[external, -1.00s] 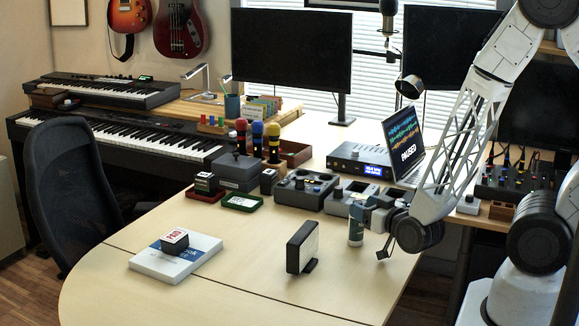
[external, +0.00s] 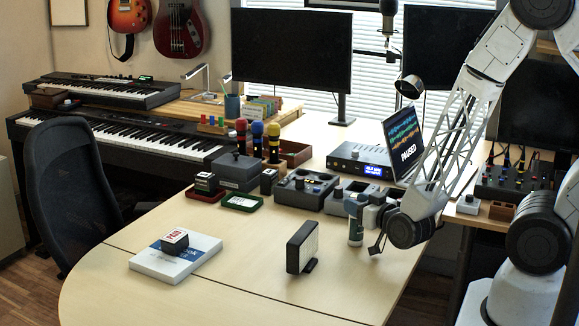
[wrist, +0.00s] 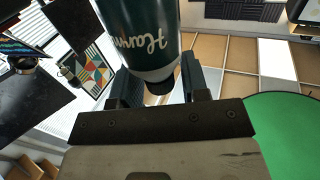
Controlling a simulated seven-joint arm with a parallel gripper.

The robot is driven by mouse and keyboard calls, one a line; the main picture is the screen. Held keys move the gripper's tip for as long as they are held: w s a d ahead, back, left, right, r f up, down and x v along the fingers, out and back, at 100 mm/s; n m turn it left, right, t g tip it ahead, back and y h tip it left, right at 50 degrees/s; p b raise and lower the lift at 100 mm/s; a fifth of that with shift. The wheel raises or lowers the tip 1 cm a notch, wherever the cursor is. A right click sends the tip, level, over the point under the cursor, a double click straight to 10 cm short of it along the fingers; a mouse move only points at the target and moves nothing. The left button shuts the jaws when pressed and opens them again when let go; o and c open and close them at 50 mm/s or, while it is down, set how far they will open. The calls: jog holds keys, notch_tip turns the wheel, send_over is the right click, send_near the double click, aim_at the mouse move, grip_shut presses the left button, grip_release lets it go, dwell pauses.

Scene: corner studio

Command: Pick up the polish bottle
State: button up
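In the wrist view the dark green bottle (wrist: 145,32) with white lettering is very close, in front of the gap between my two fingers (wrist: 160,92). The fingers look spread apart. Part of the bottle is cut off by the frame edge there.
A dark upright box on a stand (external: 301,248) is left of the bottle. Grey control boxes (external: 303,190) and a laptop (external: 403,143) are behind it. A stamp (external: 175,241) lies on a white book (external: 150,264).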

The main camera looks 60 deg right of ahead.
grip_shut()
jog(key=shift+r, duration=0.15)
jog(key=shift+r, duration=0.55)
notch_tip(320, 180, up, 2)
jog(key=shift+r, duration=0.1)
jog(key=s+d+r+v, duration=0.1)
jog(key=d+v, duration=0.2)
jog(key=v, duration=1.2)
jog(key=shift+s+r, duration=0.2)
jog(key=shift+s, duration=0.25)
jog(key=shift+a, duration=0.2)
